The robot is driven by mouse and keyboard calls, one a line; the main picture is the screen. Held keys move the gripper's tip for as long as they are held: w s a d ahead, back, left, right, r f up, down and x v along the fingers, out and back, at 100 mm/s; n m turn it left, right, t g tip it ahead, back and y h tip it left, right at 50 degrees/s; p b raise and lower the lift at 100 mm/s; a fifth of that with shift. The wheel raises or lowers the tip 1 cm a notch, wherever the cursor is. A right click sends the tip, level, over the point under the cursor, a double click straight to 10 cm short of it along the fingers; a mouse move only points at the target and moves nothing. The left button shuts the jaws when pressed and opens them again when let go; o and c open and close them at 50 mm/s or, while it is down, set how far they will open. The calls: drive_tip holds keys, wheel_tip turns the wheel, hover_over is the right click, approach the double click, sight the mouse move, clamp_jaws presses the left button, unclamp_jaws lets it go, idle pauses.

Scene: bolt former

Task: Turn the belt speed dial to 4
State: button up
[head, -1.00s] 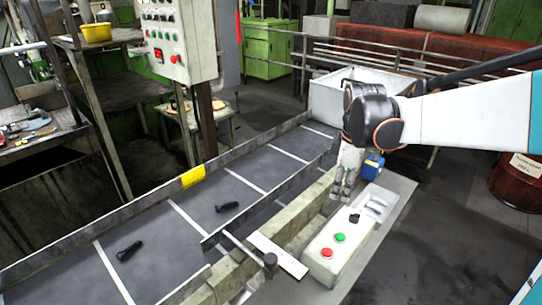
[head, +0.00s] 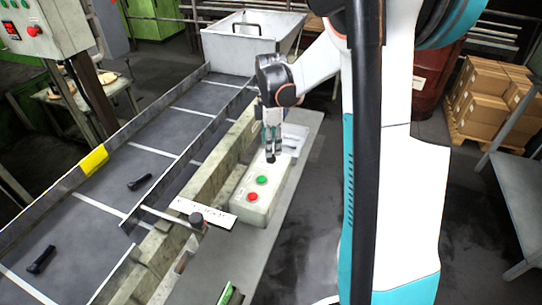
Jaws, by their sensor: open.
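The pale control box (head: 250,205) stands beside the belt, with a green button (head: 261,180) and a red button (head: 253,197) on top. A small black knob (head: 270,158), which looks like the belt speed dial, is at the box's far end. My gripper (head: 271,148) points down right over this knob, fingers open. The fingertips partly cover the knob, and I cannot tell whether they touch it. Its pointer and numbers are too small or hidden to read.
A dark belt (head: 125,165) with two black bolts (head: 139,182) runs along the left. A bar with a dark round end (head: 197,219) and a white marked strip (head: 215,214) lie near the box. A grey bin (head: 250,40) stands at the belt's far end.

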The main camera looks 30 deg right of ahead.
drive_tip(key=shift+f+b, duration=0.5)
drive_tip(key=shift+f, duration=1.85)
drive_tip(key=c, duration=1.1)
